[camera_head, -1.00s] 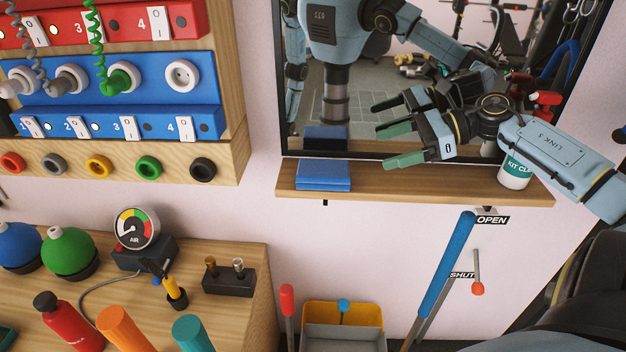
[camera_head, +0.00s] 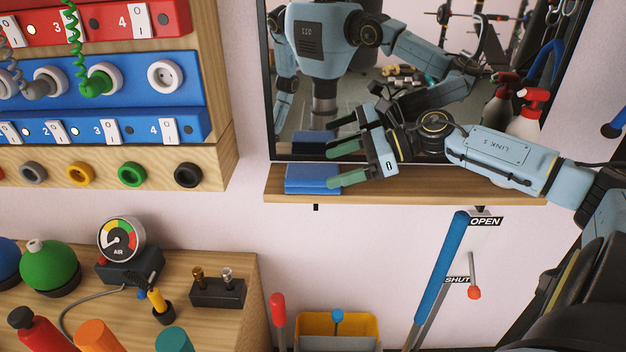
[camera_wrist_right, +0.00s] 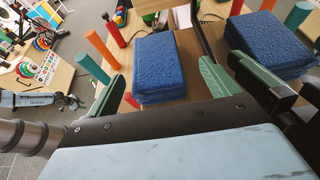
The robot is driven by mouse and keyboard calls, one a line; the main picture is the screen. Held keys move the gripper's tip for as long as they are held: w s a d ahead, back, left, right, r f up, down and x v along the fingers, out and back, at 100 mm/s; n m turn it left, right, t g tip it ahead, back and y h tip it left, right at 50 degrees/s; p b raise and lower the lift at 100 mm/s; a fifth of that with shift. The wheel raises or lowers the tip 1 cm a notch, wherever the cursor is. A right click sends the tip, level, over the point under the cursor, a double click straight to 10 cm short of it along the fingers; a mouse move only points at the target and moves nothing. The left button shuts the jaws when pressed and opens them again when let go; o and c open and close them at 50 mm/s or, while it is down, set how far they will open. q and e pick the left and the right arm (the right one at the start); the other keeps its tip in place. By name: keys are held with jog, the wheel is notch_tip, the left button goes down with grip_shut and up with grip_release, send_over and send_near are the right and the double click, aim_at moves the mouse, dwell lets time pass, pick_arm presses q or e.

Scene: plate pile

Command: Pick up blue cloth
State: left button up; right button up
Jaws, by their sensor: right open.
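The blue cloth (camera_head: 307,183) is a folded, flat stack on the wooden shelf under the mirror. My right gripper (camera_head: 331,166) is open and empty, with green fingertips pointing left at the right end of the cloth. The nearer fingertip overlaps the cloth's right edge in the head view. In the right wrist view the cloth (camera_wrist_right: 160,66) shows ahead, between the lines of the two open fingers (camera_wrist_right: 160,88). A second blue stack at the right there appears to be its reflection. I cannot tell whether a finger touches the cloth. My left gripper is not in view.
The mirror frame (camera_head: 266,110) rises close behind the shelf (camera_head: 440,189). A spray bottle (camera_head: 528,118) stands at the shelf's right, behind my arm. A blue lever (camera_head: 442,265) is below. A switch panel (camera_head: 110,120) is at left, above a bench with a gauge (camera_head: 121,238).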

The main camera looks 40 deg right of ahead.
aim_at(332, 171)
jog(key=shift+w+a+f+b, duration=0.2)
jog(key=shift+a+f, duration=0.25)
jog(key=shift+w+a+f+b, duration=0.15)
jog(key=shift+w+a+f, duration=0.05)
jog(key=shift+a+f, duration=0.25)
jog(key=shift+w+a, duration=0.25)
jog(key=shift+w+a+f, duration=0.3)
jog(key=shift+w+a, duration=0.05)
jog(key=shift+a, duration=0.1)
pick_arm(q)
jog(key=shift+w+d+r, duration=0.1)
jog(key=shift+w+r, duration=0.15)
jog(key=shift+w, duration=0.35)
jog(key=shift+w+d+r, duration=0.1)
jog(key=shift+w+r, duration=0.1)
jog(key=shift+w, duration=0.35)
pick_arm(e)
jog(key=c, duration=1.1)
jog(key=shift+o, duration=0.2)
jog(key=shift+r, duration=0.15)
